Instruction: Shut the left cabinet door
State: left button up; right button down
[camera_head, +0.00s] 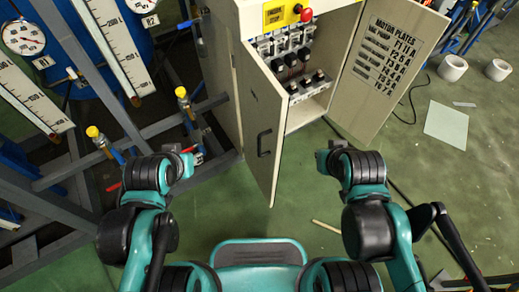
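The left cabinet door (258,125) is a beige panel standing ajar, swung out toward me, with a dark handle (264,143) on its outer face. The cabinet (240,20) stands at the top centre, with electrical parts visible inside. My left gripper (190,158) is to the left of the door, apart from it. My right gripper (322,157) is to the right of the door's free edge, also apart. Both grippers are small and foreshortened, so their finger openings are unclear.
The right cabinet door (388,60), with a motor plates list, stands wide open. A metal frame (60,175) with yellow-capped valves (97,137) is close to my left arm. A small stick (326,227) lies on the green floor. White rolls (453,68) and a sheet (446,125) lie farther right.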

aim_at(264, 105)
jog(key=i+j+z, duration=0.25)
jog(key=j+z, duration=0.3)
jog(key=i+j+z, duration=0.1)
jog(key=j+z, duration=0.45)
jog(key=k+j+z, duration=0.25)
jog(key=j+z, duration=0.3)
jog(key=j, duration=0.15)
jog(key=k+j+z, duration=0.15)
jog(key=k, duration=0.35)
jog(key=k+j+z, duration=0.2)
jog(key=k, duration=0.25)
jog(key=l, duration=0.1)
